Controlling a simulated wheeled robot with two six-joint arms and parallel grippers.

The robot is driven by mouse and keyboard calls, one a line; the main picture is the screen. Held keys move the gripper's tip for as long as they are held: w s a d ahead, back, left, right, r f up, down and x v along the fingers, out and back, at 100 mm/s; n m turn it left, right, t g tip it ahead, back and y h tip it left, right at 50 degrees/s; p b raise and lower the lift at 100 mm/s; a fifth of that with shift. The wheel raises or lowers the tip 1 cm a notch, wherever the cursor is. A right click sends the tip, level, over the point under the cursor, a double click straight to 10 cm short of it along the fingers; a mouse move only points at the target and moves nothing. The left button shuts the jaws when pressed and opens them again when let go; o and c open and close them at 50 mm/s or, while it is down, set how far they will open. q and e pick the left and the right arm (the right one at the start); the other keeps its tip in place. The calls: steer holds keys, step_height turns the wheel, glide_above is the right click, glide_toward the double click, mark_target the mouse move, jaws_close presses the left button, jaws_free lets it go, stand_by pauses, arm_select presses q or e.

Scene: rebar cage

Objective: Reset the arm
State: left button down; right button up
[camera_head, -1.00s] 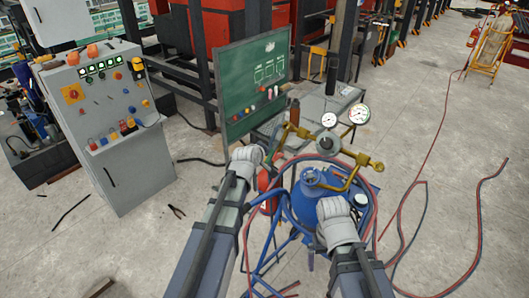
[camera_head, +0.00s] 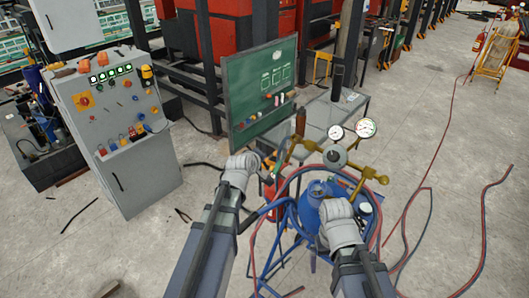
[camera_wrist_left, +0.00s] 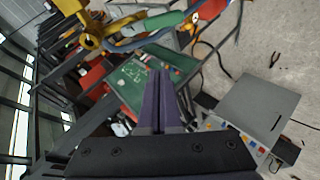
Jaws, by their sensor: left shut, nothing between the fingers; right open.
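My left arm comes in from the bottom left in the head view and ends in a pale wrist. In the left wrist view my left gripper (camera_wrist_left: 162,85) shows as two dark fingers lying together, shut and empty. Its tips overlap the green board (camera_wrist_left: 145,85) in the picture. My right arm comes in from the bottom middle, and my right gripper (camera_head: 338,212) is at its end, in front of the blue cylinder (camera_head: 308,215). Its fingers are mostly hidden by the wrist; it is open.
Brass valves with gauges (camera_head: 366,127) and red and blue hoses are close beyond my arms. A grey control cabinet (camera_head: 145,175) stands left and a green board (camera_head: 240,90) stands behind. Pliers (camera_head: 183,215) lie on the floor. Open concrete floor is at right.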

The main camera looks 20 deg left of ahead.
arm_select(q)
steer(key=p+v, duration=0.1)
steer(key=v, duration=0.2)
steer(key=shift+a+r, duration=0.1)
steer(key=shift+a, duration=0.05)
arm_select(e)
steer(key=shift+a+r, duration=0.2)
steer(key=shift+r, duration=0.75)
arm_select(q)
steer(key=s+d+f+m+g+h+b, duration=0.1)
steer(key=s+d+f+m+g+b, duration=0.5)
steer(key=s+d+f, duration=0.5)
steer(key=s+d+f+m+g+y+b, duration=0.1)
steer(key=s+d+f+m+g+b, duration=0.1)
steer(key=s, duration=0.5)
steer(key=s+d+f+m+g+y+b, duration=0.1)
steer(key=s+d+f+m+g+b, duration=0.1)
steer(key=s+f+m, duration=0.4)
steer(key=shift+s+d+f+m+g+y, duration=0.25)
steer(key=shift+s+f+m+g+y, duration=0.25)
steer(key=shift+m+g, duration=0.45)
arm_select(e)
step_height(320, 180, down, 10)
arm_select(q)
steer(key=shift+s+r, duration=0.1)
steer(key=shift+r, duration=0.05)
